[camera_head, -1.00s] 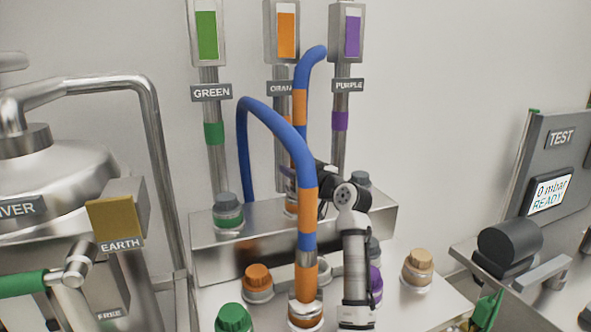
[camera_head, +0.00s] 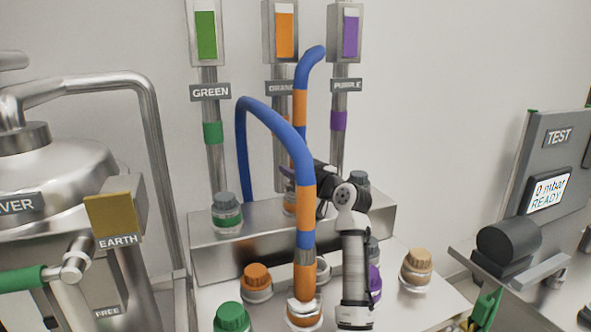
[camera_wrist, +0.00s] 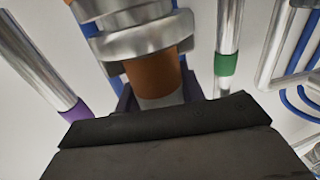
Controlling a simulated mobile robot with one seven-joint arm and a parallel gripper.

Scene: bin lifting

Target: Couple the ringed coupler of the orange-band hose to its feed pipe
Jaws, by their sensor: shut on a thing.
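The blue orange-band hose (camera_head: 306,205) arches up in the middle of the head view. Its front end comes down to a metal ringed piece (camera_head: 305,307) at the front deck. Another blue stretch with an orange band (camera_head: 300,105) rises beside the ORANGE feed pipe (camera_head: 280,150). My gripper (camera_head: 290,190) is behind the front hose, mostly hidden, by the foot of that pipe. In the wrist view my gripper (camera_wrist: 158,98) is shut around the lower part of an orange coupler (camera_wrist: 155,72) with silver rings above. Whether it is seated on a pipe cannot be told.
The GREEN pipe (camera_head: 213,150) and PURPLE pipe (camera_head: 339,140) stand either side. Several capped ports, including a green cap (camera_head: 232,317), an orange cap (camera_head: 257,277) and a tan cap (camera_head: 417,261), crowd the deck. A TEST panel (camera_head: 550,165) reading "0 mbar READY" stands right.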

